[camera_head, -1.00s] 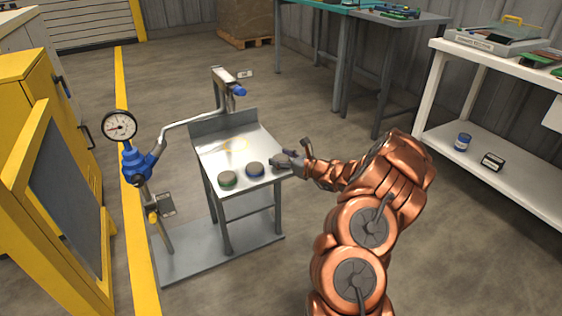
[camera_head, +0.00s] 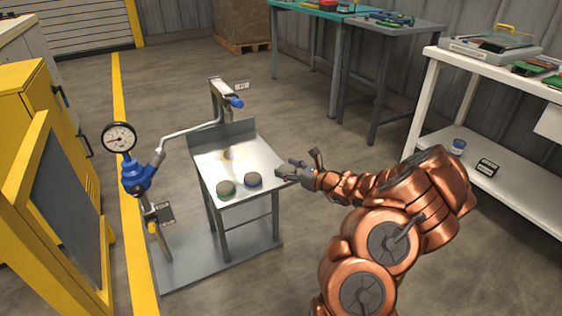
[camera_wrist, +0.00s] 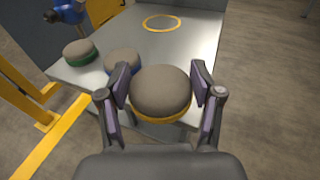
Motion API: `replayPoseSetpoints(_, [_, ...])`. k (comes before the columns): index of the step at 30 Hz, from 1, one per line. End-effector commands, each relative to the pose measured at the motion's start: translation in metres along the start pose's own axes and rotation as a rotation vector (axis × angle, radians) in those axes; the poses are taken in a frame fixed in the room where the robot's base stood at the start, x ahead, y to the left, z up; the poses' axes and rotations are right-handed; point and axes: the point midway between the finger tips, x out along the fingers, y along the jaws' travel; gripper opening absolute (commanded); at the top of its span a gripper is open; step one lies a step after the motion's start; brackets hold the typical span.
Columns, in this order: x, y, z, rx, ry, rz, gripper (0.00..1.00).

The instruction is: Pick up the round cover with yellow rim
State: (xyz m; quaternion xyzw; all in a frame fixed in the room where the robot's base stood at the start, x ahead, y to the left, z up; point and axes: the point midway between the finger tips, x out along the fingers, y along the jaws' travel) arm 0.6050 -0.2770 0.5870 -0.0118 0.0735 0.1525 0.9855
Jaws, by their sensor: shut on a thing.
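The round cover with yellow rim (camera_wrist: 161,92) has a grey-brown domed top. In the wrist view it sits between both fingers of my gripper (camera_wrist: 161,78), which is shut on it. It overlaps the near edge of the metal stand table (camera_wrist: 205,42); whether it still touches the table is unclear. In the head view my gripper (camera_head: 288,170) is at the right front edge of the table (camera_head: 218,172), and its fingers largely hide the cover. A blue-rimmed cover (camera_head: 253,180) and a green-rimmed cover (camera_head: 226,188) rest on the table to its left.
A yellow ring (camera_wrist: 162,23) is marked on the tabletop. A pressure gauge (camera_head: 119,138) on a blue fitting stands left of the table, with a pipe to a post (camera_head: 221,98) behind. A yellow cabinet (camera_head: 30,130) is at left, a white shelf (camera_head: 480,170) at right.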

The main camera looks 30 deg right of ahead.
Motion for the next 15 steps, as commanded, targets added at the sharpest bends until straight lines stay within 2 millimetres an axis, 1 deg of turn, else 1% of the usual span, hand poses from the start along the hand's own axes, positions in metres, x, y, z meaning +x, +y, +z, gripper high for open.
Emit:
replayPoseSetpoints(1, [-0.012, 0.002, 0.003, 0.004, -0.003, -0.005, 0.25])
replayPoseSetpoints(6, [-0.042, 0.016, 0.0, 0.004, -0.001, -0.005, 0.25])
replayPoseSetpoints(12, [-0.067, 0.027, -0.002, 0.004, -0.003, -0.003, 0.25])
replayPoseSetpoints(15, [-0.075, 0.03, -0.003, 0.003, 0.0, -0.003, 0.25])
